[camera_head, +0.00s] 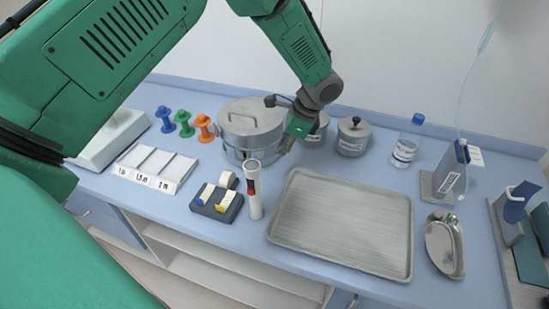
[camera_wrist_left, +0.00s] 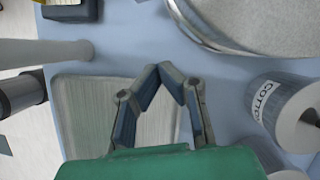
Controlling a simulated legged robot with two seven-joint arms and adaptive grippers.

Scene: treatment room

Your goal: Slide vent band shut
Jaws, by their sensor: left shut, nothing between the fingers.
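The round lidded metal drum (camera_head: 250,132) stands on the blue counter, with a handle on its lid and a band around its side. In the left wrist view the drum (camera_wrist_left: 265,25) fills the upper right. My left gripper (camera_head: 283,150) is at the drum's right side, low by its wall. In the left wrist view its fingertips (camera_wrist_left: 172,70) are together and empty, close to the drum's rim. I cannot tell whether they touch the band. The vent holes and the band's exact position are not clear in either view. My right gripper is not in view.
A ribbed metal tray (camera_head: 342,220) lies in front right of the drum. A white tube (camera_head: 254,195) stands in front of it. Small metal canisters (camera_head: 352,137) stand to its right, one partly behind my arm. Orange, green and blue spools (camera_head: 183,123) stand left.

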